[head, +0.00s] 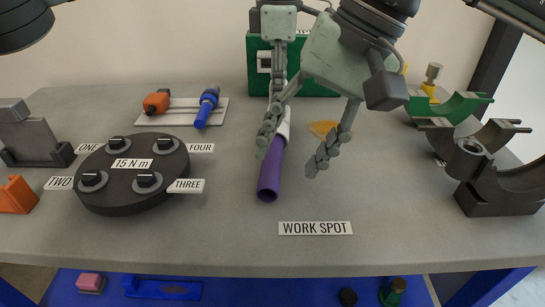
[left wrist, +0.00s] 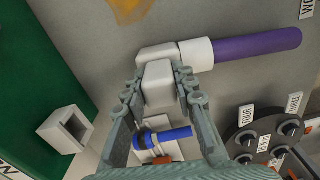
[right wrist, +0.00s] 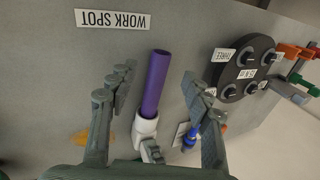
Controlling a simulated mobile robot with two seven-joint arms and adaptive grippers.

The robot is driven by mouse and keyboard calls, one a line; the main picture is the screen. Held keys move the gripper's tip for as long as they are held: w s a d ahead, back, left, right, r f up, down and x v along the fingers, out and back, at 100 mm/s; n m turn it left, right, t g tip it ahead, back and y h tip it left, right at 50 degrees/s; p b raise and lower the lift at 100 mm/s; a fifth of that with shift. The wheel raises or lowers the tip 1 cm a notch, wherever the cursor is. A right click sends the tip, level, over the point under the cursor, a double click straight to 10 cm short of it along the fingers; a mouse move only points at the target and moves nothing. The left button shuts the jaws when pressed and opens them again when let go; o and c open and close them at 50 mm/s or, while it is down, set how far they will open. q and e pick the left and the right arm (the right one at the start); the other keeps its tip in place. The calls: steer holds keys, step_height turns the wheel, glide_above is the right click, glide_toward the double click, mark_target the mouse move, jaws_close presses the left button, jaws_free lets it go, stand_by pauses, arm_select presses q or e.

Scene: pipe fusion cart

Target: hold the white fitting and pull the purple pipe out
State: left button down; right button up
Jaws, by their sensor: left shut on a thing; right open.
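The purple pipe (head: 270,176) lies on the grey table, its open end toward the front. In the left wrist view the pipe (left wrist: 258,45) runs into the collar of the white fitting (left wrist: 195,53). My left gripper (left wrist: 160,88) is shut on the fitting's body. In the head view the fitting (head: 285,122) is mostly hidden behind my grippers. My right gripper (head: 293,155) is open, one finger on each side of the pipe in the picture. In the right wrist view the pipe (right wrist: 155,82) shows between its spread fingers, apart from both.
A round dark turntable (head: 130,185) with labelled knobs stands left. Behind it, a white plate (head: 185,103) carries orange and blue tools. Dark and green half-ring clamps (head: 500,185) stand right. A green block (head: 320,85) is at the back. The table around the WORK SPOT label (head: 315,228) is clear.

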mark_target(272, 183)
steer(key=shift+x, duration=3.25)
steer(key=shift+c, duration=0.3)
jaws_close()
